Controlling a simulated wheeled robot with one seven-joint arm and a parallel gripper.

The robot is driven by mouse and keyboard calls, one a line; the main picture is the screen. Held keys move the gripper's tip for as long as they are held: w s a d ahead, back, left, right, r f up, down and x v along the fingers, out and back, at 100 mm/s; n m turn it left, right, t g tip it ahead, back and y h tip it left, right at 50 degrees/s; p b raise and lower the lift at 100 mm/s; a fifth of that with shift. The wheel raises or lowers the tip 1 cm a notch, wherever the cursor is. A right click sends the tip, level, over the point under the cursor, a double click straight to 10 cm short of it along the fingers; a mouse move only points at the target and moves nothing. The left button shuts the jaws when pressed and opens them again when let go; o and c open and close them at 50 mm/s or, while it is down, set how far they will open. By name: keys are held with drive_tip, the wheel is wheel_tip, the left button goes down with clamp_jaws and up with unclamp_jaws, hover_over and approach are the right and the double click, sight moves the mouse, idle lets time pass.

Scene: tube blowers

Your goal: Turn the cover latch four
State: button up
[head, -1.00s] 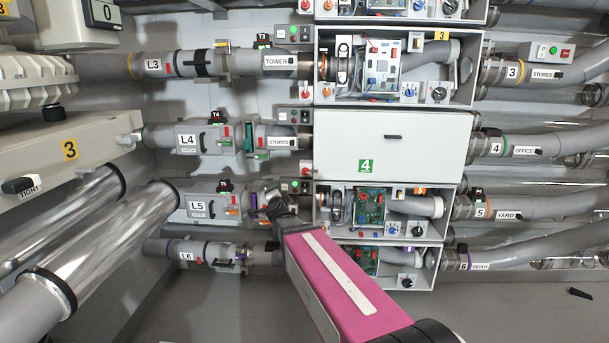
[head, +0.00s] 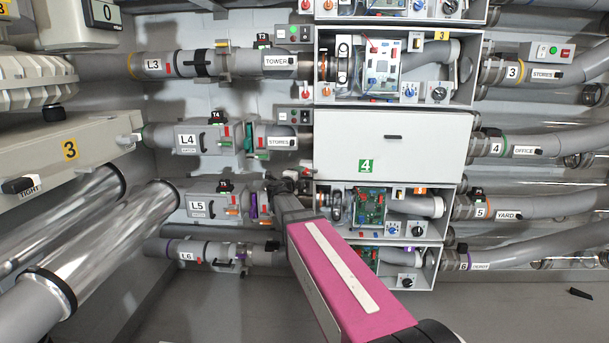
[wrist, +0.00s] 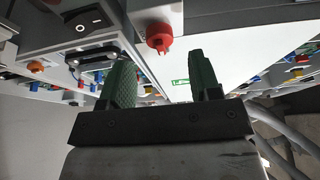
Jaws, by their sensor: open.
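The closed white cover (head: 350,160) of box four carries a green 4 label (head: 365,166) and a short black bar (head: 393,137), lying horizontal. Part of the cover (wrist: 215,55) and its green label (wrist: 181,82) show in the wrist view. A red knob (wrist: 159,36) stands at the cover's left edge; I cannot tell whether it or the bar is the latch. My gripper (wrist: 161,80) is open and empty, with green fingers. The knob appears beyond the fingertips, between them in the picture, and apart from them. In the head view my gripper (head: 284,186) is below and left of the cover.
Beside the knob are a rocker switch (wrist: 90,20) and a black handle (wrist: 92,56). Tube L5 (head: 197,206) lies left of my gripper. Open box five (head: 450,205) with its circuit board is close on the right. The floor below is mostly clear.

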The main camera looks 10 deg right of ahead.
sight(305, 172)
drive_tip(key=shift+x, duration=2.25)
drive_tip(key=c, duration=0.9)
